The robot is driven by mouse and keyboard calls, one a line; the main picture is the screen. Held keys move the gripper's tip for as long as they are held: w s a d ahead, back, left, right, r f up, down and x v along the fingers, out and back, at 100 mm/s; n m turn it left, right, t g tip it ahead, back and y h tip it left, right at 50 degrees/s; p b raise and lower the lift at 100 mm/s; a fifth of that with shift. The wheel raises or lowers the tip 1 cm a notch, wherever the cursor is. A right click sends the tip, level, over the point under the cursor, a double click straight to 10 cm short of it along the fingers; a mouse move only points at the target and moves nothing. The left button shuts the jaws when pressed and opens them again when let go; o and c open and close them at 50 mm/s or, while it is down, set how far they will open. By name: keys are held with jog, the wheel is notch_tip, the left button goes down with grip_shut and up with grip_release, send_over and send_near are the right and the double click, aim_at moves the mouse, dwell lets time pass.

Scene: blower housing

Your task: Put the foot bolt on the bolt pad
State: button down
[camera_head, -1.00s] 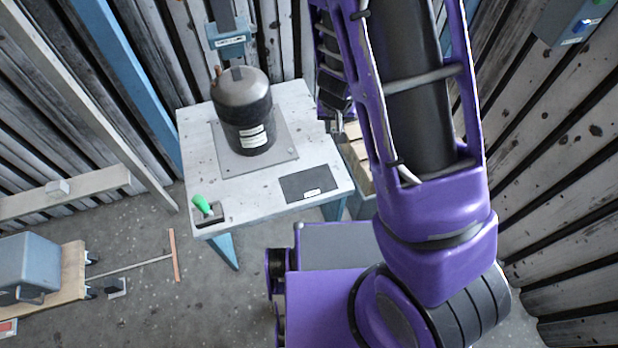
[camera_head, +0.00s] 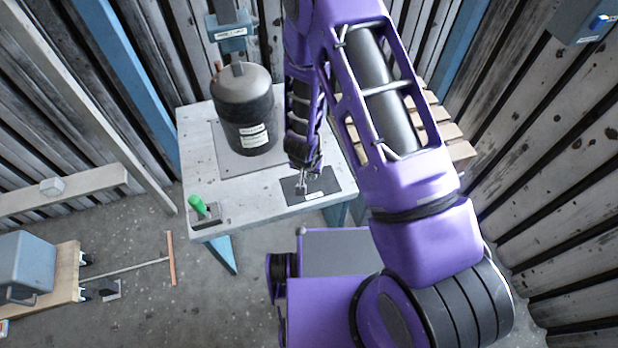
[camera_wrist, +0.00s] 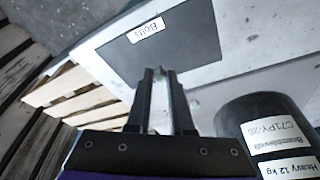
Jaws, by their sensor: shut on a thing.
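The bolt pad (camera_head: 330,184) is a dark rectangle at the front right of the white table. It also shows in the wrist view (camera_wrist: 195,40), with a "Bolts" label. My gripper (camera_head: 304,185) appears over the left part of this pad in the head view. The pad lies beyond the fingertips there. I cannot tell whether the bolt touches it.
A black cylindrical housing (camera_head: 245,105) stands on a grey plate on the white table (camera_head: 197,150), left of my gripper. It shows in the wrist view (camera_wrist: 240,115). A green-handled tool (camera_head: 198,205) sits at the front left corner. A wooden pallet (camera_head: 455,148) lies right of the table.

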jog(key=shift+f, duration=0.85)
jog(key=shift+f, duration=0.1)
jog(key=c, duration=0.8)
grip_release()
jog(key=p+v, duration=0.3)
jog(key=v, duration=0.9)
